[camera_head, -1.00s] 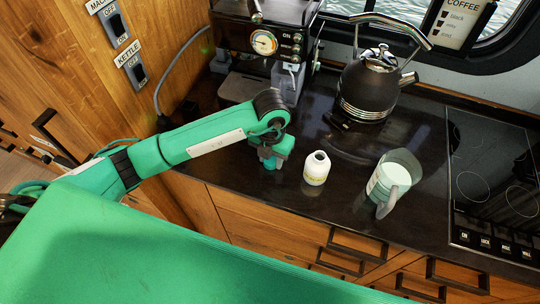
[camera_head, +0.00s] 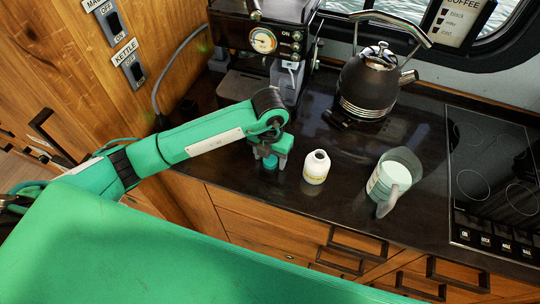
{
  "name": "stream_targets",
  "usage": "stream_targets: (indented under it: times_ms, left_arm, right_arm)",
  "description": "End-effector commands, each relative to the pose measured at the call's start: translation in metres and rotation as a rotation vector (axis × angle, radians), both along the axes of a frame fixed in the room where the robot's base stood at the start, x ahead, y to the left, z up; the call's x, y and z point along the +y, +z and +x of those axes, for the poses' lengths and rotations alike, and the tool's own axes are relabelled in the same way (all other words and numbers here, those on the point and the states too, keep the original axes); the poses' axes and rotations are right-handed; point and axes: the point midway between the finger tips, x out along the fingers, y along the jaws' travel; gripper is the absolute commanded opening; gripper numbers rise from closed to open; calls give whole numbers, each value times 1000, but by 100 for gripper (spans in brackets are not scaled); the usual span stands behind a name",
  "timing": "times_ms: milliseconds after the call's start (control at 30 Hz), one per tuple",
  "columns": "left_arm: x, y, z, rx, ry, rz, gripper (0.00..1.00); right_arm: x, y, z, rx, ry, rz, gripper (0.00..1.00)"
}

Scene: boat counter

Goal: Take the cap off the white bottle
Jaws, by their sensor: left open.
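The white bottle (camera_head: 315,168) stands upright on the dark counter with a yellowish label. Its neck shows a dark, open mouth with no cap on it. My left gripper (camera_head: 270,158) is just left of the bottle, pointing down and apart from it. It is open, with its fingers apart. A small green round piece (camera_head: 270,164), which looks like the cap, is low between the fingers, at about counter height. Whether the fingers touch it I cannot tell. My right gripper is not in view.
A black kettle (camera_head: 368,85) stands behind, and a coffee machine (camera_head: 262,40) is at the back left. A cooktop (camera_head: 490,170) is at the right. The counter's front edge is close to the bottle.

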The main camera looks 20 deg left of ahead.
Motion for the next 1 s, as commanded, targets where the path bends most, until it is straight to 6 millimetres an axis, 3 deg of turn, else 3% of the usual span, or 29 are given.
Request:
stream_targets:
  times_ms: [100,167,600,1000]
  left_arm:
    - [0,4,-1,4,0,2,59]
    - [0,9,0,0,-1,1,59]
    - [0,103,1,-3,0,1,59]
    - [0,124,0,1,0,0,59]
  right_arm:
    - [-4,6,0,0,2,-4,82]
    - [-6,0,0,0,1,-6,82]
    - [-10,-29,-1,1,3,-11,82]
    - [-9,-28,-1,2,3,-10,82]
